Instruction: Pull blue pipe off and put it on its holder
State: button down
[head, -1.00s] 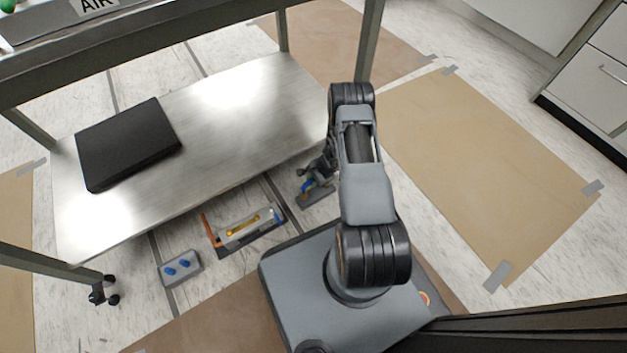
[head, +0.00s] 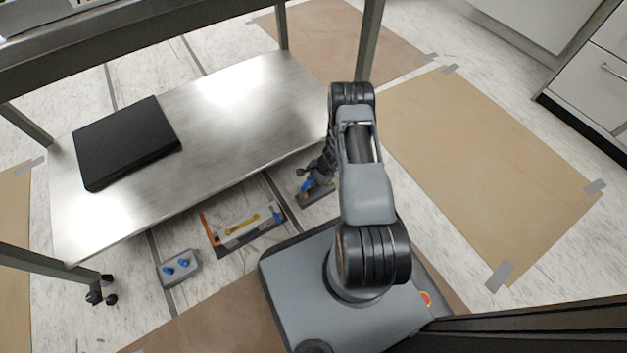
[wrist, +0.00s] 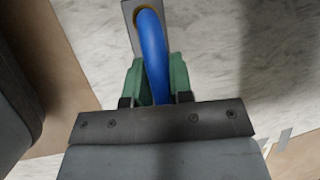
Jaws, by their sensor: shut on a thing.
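The blue pipe (wrist: 152,50) is a curved tube in the wrist view, with its far end at a brass-coloured ring on a grey plate. My gripper (wrist: 157,80) has green fingertips shut around the pipe, one on each side. In the head view the blue pipe (head: 306,186) is a small patch beside my gripper (head: 318,176), low over a dark grey base (head: 316,196) on the floor. My arm partly hides this spot. I cannot tell whether the pipe's end is still seated in the ring, nor which thing is its holder.
A grey block with two blue pegs (head: 194,274) and a dark tray with orange, yellow and blue parts (head: 246,243) lie on the floor. A metal shelf (head: 225,150) with a black flat box (head: 127,142) stands close behind. Brown floor sheets (head: 490,170) lie clear at right.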

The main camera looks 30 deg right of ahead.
jog(key=shift+f+b, duration=0.45)
jog(key=shift+b, duration=0.15)
dwell(0.3)
jog(key=c, duration=0.9)
grip_release()
jog(key=p+v, duration=0.6)
jog(key=v, duration=0.8)
jog(key=shift+a, duration=0.1)
